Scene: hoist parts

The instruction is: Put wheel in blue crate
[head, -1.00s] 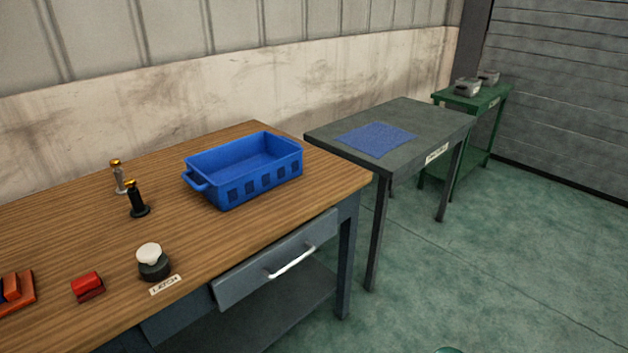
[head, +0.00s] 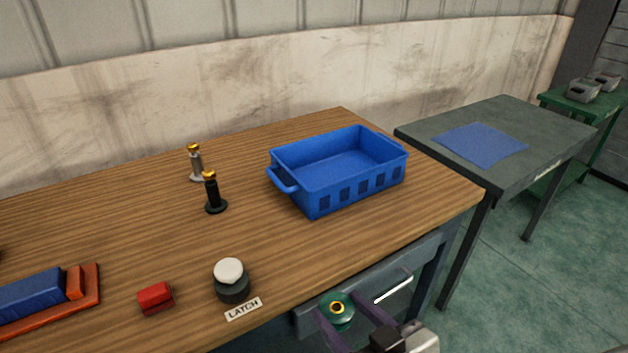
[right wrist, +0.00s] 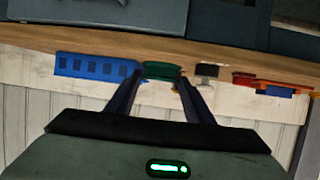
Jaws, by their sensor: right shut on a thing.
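The wheel (head: 337,309) is green with a yellow-ringed hub. My right gripper (head: 344,314) is shut on it, in front of the table's front edge near the drawer. In the right wrist view the green wheel (right wrist: 162,70) sits between the two dark fingers. The blue crate (head: 335,175) stands on the wooden table, up and beyond my right gripper in the head view. Its visible inside is empty. In the right wrist view the crate (right wrist: 95,68) shows left of the wheel. My left gripper is not in view.
On the wooden table (head: 130,215) stand a black post (head: 212,195), a grey post (head: 196,165), a white-topped button (head: 231,280) by a LATCH label, a red block (head: 155,298) and an orange tray (head: 92,285). A drawer (head: 350,295) is below. A grey table (head: 480,180) stands right.

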